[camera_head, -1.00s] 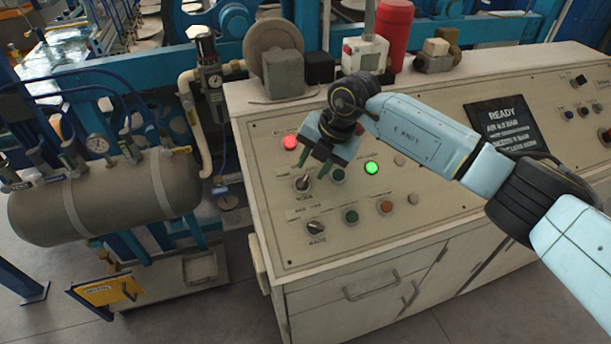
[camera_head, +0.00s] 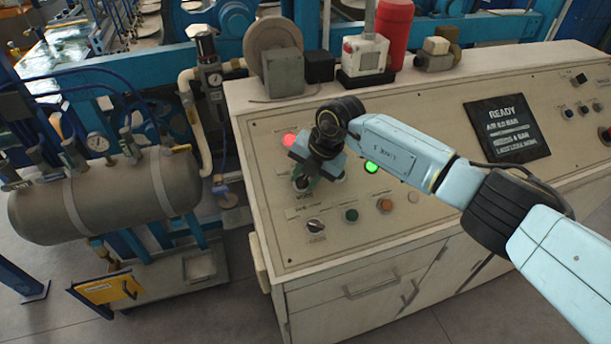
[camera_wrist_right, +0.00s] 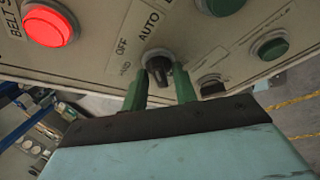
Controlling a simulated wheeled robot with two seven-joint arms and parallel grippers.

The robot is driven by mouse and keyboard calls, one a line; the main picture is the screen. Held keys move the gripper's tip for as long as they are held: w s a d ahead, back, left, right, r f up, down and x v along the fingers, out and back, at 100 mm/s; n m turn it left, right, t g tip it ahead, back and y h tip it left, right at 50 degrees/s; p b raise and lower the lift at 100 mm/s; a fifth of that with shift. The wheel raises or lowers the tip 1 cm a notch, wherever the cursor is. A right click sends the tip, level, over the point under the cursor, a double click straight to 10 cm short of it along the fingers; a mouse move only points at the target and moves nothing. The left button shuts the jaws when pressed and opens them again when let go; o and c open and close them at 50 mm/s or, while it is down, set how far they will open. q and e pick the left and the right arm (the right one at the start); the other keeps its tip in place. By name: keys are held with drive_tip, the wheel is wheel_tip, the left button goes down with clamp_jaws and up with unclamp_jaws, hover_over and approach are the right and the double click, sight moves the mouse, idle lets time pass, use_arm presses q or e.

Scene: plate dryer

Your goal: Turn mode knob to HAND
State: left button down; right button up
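The mode knob (camera_wrist_right: 158,68) is a black selector on the beige panel (camera_wrist_right: 95,65). Labels HAND, OFF and AUTO stand around it in the right wrist view. In the head view, the knob (camera_head: 301,184) is partly hidden by my right gripper. The right gripper's two green fingers (camera_wrist_right: 160,86) are open, one on each side of the knob's grip, with slight gaps visible. I cannot tell clearly which label the knob points to. My left gripper is not in view.
A lit red lamp (camera_wrist_right: 50,24) and a green button (camera_wrist_right: 220,4) flank the knob. A second black selector (camera_head: 315,227) sits below it, beside a green (camera_head: 351,215) and an orange button (camera_head: 384,205). A lit green lamp (camera_head: 372,167) is to the right.

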drive_tip(key=n+b, duration=0.1)
drive_tip(key=n+h+b, duration=0.1)
drive_tip(key=n+b, duration=0.1)
drive_tip(key=shift+w+a+n, duration=0.1)
drive_tip(key=shift+a+n, duration=0.05)
drive_tip(key=shift+n, duration=0.15)
drive_tip(key=n+h+b, duration=0.2)
drive_tip(key=n+b, duration=0.1)
drive_tip(key=n, duration=0.1)
drive_tip(key=shift+a, duration=0.1)
drive_tip(key=n+h+b, duration=0.1)
drive_tip(key=n+b, duration=0.1)
drive_tip(key=n, duration=0.1)
drive_tip(key=shift+a+t+b, duration=0.1)
drive_tip(key=shift+t+b, duration=0.2)
drive_tip(key=shift+b, duration=0.1)
drive_tip(key=n+b, duration=0.1)
drive_tip(key=n, duration=0.1)
drive_tip(key=n+t+h+b, duration=0.1)
drive_tip(key=n, duration=0.1)
drive_tip(key=shift+s+a+h, duration=0.1)
drive_tip(key=shift+s+h, duration=0.1)
drive_tip(key=shift+h, duration=0.1)
drive_tip(key=shift+n+b, duration=0.5)
drive_tip(key=shift+b, duration=0.05)
drive_tip(key=shift+n, duration=0.5)
